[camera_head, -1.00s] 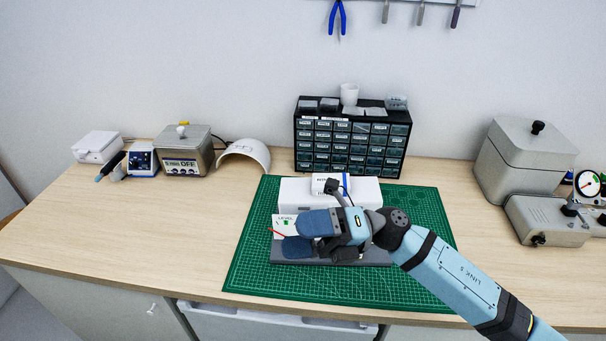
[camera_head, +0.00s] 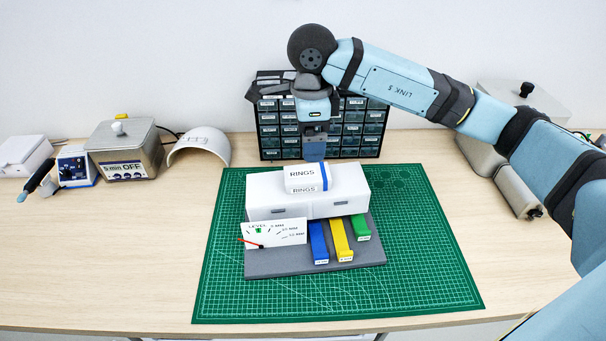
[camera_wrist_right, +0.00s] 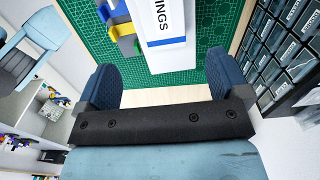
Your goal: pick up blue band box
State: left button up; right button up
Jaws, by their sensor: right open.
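The blue band box is a small white box (camera_head: 305,179) marked RINGS, with a blue band near its right end. It sits on top of the white drawer unit (camera_head: 345,200). My right gripper (camera_head: 316,150) is open and points down just above and behind the box. In the right wrist view the box (camera_wrist_right: 167,22) shows its blue band and near end between the lines of the two spread fingers of my right gripper (camera_wrist_right: 162,75). Nothing is held, and I cannot tell exactly how far the fingertips are from the box. My left gripper is not in view.
Blue, yellow and green blocks (camera_head: 340,240) and a LEVEL card (camera_head: 273,234) stand on a grey base (camera_head: 290,264) before the drawer unit. A black parts cabinet (camera_head: 375,125) stands close behind my gripper. The green mat (camera_head: 430,270) is clear at right.

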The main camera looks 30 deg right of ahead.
send_over(310, 173)
notch_tip(310, 173, down, 5)
jog(key=shift+a+f, duration=0.1)
jog(key=shift+f+p, duration=0.85)
jog(key=shift+f, duration=1.85)
jog(key=c, duration=1)
